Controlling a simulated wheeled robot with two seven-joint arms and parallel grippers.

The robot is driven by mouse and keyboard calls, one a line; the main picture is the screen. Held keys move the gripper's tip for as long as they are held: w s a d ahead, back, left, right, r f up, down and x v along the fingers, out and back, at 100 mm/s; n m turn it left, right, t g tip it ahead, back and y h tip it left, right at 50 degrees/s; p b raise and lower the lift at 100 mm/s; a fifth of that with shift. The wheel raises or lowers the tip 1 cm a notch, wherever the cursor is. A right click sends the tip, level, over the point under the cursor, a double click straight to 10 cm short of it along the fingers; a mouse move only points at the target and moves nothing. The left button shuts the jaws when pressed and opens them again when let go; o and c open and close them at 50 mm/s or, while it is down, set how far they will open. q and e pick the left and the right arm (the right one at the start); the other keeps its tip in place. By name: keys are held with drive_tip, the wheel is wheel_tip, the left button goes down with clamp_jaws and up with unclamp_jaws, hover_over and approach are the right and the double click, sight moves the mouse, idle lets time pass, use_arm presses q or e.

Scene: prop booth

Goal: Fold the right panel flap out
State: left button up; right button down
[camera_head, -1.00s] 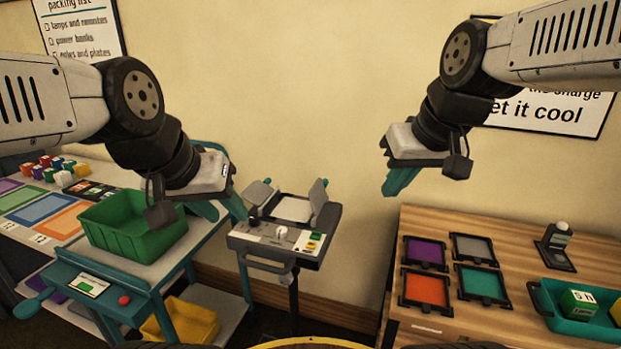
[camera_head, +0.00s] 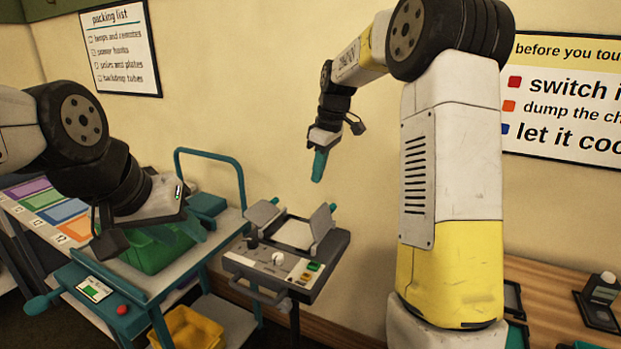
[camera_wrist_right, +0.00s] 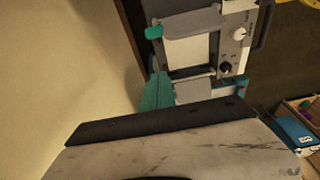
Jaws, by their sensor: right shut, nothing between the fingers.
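The grey panel unit (camera_head: 295,234) stands on a post and has a flap on each side. The right panel flap (camera_head: 321,222) stands raised and tilted, with a teal tab (camera_head: 333,207) at its top. The left flap (camera_head: 262,215) is also raised, with its own teal tab. In the right wrist view the right flap (camera_wrist_right: 190,22) is at the top, with its teal tab (camera_wrist_right: 153,31). My right gripper (camera_head: 318,178) is shut and empty above the unit, apart from both flaps. My left gripper (camera_head: 178,230) is open, over the green bin (camera_head: 150,252).
A black knob (camera_head: 250,243), a white knob (camera_head: 278,258) and coloured buttons sit on the unit's front. A teal cart (camera_head: 130,285) stands to the left, with a yellow bin (camera_head: 188,328) below. A wooden table (camera_head: 550,290) is at the right, partly hidden by my right arm.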

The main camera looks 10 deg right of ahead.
sight(324, 219)
drive_tip(key=x, duration=0.7)
drive_tip(key=shift+f, duration=0.35)
drive_tip(key=shift+s+d+f, duration=0.1)
drive_tip(key=shift+s+d, duration=0.3)
drive_tip(key=shift+d, duration=0.2)
drive_tip(key=shift+s+d, duration=0.4)
drive_tip(key=shift+d, duration=0.2)
drive_tip(key=shift+s+d, duration=0.3)
drive_tip(key=shift+d, duration=0.1)
